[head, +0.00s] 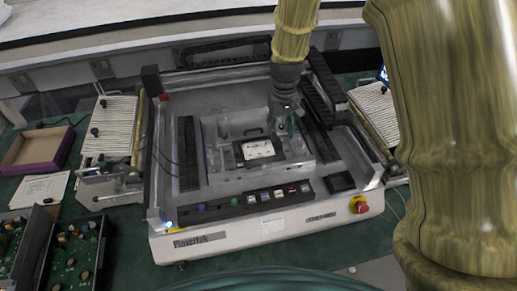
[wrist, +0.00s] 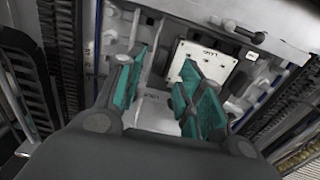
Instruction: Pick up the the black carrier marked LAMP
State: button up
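The black carrier (head: 239,152) shows in the head view as a dark frame around a white plate (head: 260,149), near the middle of the machine's bed. In the wrist view the white plate (wrist: 207,62) carries small dark lettering, upside down and too small to read surely. My gripper (head: 290,124) is above the bed, at the carrier's back right in the head view. In the wrist view my gripper (wrist: 160,88) has its teal-padded fingers apart with nothing between them.
The machine's raised frame (head: 228,237) surrounds the bed, with black cable chains (head: 325,85) at the right and a red stop button (head: 358,204) at front right. A purple-edged box (head: 37,150) and a circuit-board tray (head: 62,253) lie left. A black bar handle (wrist: 243,33) stands beyond the plate.

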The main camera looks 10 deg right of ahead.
aim_at(280, 141)
notch_tip(280, 141, down, 2)
jog(key=shift+w+f+p, duration=0.15)
jog(key=shift+f+p, duration=0.05)
jog(key=shift+p, duration=0.55)
jog(key=shift+f+p, duration=0.45)
jog(key=shift+f, duration=0.9)
grip_shut()
